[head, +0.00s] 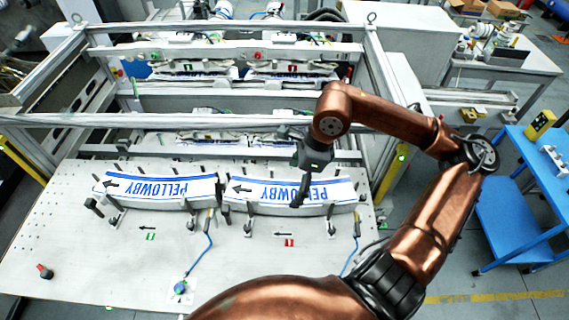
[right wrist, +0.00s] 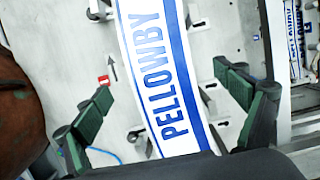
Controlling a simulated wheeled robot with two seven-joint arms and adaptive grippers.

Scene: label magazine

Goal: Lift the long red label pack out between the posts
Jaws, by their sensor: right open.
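Two curved white label packs with blue edges and blue PELLOWBY lettering lie side by side on the perforated plate (head: 60,240). The right pack (head: 335,193) lies behind a small red marker (head: 289,243); the pack itself is white and blue, not red. The left pack (head: 150,189) lies behind a green marker (head: 151,237). Short dark posts stand around both packs. My right gripper (head: 301,190) is above the right pack. In the right wrist view its open green-padded fingers (right wrist: 162,80) lie either side of the pack (right wrist: 160,75), with nothing held. My left gripper is out of view.
A metal frame (head: 230,121) crosses behind the packs, with more label packs further back. Blue cables and clamps sit in front of the packs. A blue table (head: 515,215) stands at the right. The plate's front left is mostly clear.

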